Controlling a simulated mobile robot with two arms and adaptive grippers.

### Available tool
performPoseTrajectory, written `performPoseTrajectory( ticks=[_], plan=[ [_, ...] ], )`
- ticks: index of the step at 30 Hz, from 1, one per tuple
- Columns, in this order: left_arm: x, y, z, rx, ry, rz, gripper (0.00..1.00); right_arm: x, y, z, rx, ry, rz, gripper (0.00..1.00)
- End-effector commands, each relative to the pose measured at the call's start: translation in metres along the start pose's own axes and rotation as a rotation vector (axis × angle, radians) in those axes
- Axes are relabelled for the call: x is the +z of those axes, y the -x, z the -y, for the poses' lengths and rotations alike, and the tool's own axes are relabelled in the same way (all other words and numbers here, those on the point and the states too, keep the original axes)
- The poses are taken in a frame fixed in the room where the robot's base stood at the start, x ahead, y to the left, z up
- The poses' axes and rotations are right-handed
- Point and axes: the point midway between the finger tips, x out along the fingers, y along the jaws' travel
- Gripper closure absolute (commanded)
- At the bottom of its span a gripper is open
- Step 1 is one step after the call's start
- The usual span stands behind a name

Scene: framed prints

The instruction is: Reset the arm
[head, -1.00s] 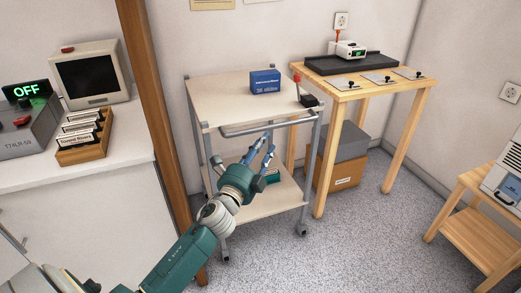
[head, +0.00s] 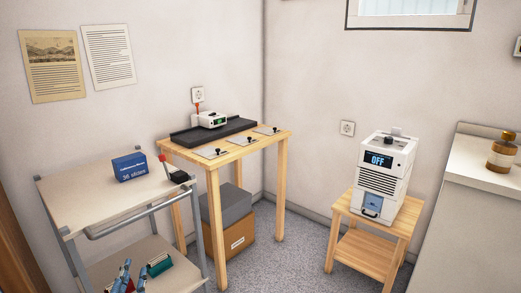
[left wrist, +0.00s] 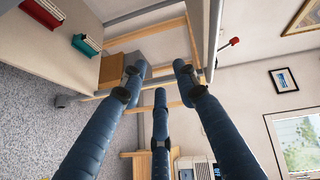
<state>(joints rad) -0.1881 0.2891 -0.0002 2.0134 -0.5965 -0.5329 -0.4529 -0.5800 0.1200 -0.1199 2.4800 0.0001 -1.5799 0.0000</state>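My left gripper (head: 126,276) shows only in part at the bottom left of the head view, in front of the trolley's lower part. In the left wrist view its three blue fingers (left wrist: 160,95) are spread apart with nothing between them, so it is open and empty. The rest of the left arm is cut off by the frame. My right gripper is in neither view.
The trolley (head: 88,192) carries a blue slide box (head: 129,166); a teal box (head: 160,264) is on its lower shelf. A wooden table (head: 257,146) and a stool with a white device reading OFF (head: 387,165) stand further right. Floor between them is clear.

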Motion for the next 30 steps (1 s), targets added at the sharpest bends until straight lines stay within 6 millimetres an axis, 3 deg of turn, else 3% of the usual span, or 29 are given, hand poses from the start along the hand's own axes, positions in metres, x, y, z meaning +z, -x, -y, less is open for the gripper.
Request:
performPoseTrajectory(
  ticks=[1,6,10,16,23,30],
  plan=[
    [0.008,0.024,-0.032,0.104,0.132,0.067,0.7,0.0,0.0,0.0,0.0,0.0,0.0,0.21],
    [0.019,0.112,-0.122,0.429,0.484,0.295,0.7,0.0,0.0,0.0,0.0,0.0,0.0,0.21],
    [0.014,0.172,-0.164,0.612,0.633,0.425,0.7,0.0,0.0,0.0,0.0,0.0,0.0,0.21],
    [0.003,0.245,-0.198,0.812,0.757,0.571,0.7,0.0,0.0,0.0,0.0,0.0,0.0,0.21],
    [-0.012,0.32,-0.215,0.999,0.837,0.706,0.7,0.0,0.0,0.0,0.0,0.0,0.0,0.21],
    [-0.014,0.305,-0.222,1.007,0.82,0.722,0.7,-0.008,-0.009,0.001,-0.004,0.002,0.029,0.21]
  ],
)
